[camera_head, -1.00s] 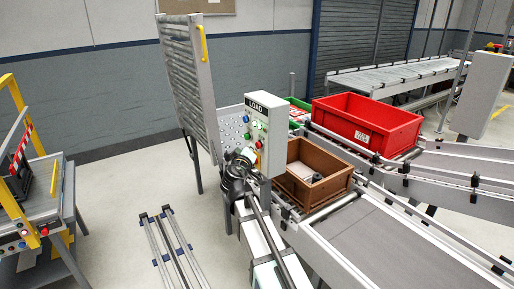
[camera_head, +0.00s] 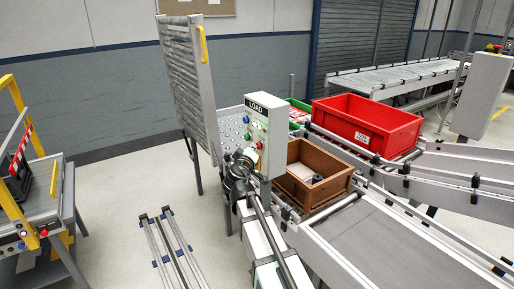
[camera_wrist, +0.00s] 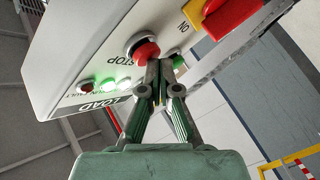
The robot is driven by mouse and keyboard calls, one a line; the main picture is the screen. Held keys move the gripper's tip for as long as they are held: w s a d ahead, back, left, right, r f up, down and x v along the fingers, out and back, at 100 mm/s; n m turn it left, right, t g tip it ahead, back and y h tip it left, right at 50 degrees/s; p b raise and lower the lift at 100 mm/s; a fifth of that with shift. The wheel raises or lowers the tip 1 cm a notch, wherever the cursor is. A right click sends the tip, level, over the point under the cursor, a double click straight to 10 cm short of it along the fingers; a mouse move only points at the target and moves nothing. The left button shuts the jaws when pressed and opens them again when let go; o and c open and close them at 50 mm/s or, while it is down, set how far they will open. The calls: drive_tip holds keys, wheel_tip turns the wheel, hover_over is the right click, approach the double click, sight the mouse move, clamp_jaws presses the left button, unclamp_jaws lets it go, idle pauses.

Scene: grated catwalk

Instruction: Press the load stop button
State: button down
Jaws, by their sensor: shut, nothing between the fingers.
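The grey control box (camera_head: 262,118) marked LOAD stands beside the conveyor in the head view. Its face fills the upper left of the wrist view (camera_wrist: 75,50). The red round STOP button (camera_wrist: 146,51) sits on that face, with the word STOP beside it. My gripper (camera_wrist: 160,66) is shut and empty, its tips right at the red button's edge and partly in front of it. I cannot tell whether they touch. In the head view my gripper (camera_head: 248,155) is at the box's front, hiding its lower buttons.
Open floor (camera_head: 120,185) lies to the left.

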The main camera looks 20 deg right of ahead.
drive_tip(key=shift+w+d, duration=0.2)
drive_tip(key=shift+d, duration=0.35)
idle(0.5)
drive_tip(key=shift+a, duration=0.1)
drive_tip(key=shift+s+a+b, duration=0.2)
drive_tip(key=shift+a+b, duration=0.2)
drive_tip(key=shift+a, duration=0.15)
drive_tip(key=shift+s+a+b, duration=0.2)
drive_tip(key=shift+a+b, duration=0.2)
drive_tip(key=shift+a, duration=0.1)
drive_tip(key=shift+a, duration=0.1)
drive_tip(key=a, duration=0.1)
drive_tip(key=s+a+b, duration=0.1)
drive_tip(key=a, duration=0.1)
drive_tip(key=a+b, duration=0.1)
drive_tip(key=shift+s+a, duration=0.3)
idle(0.6)
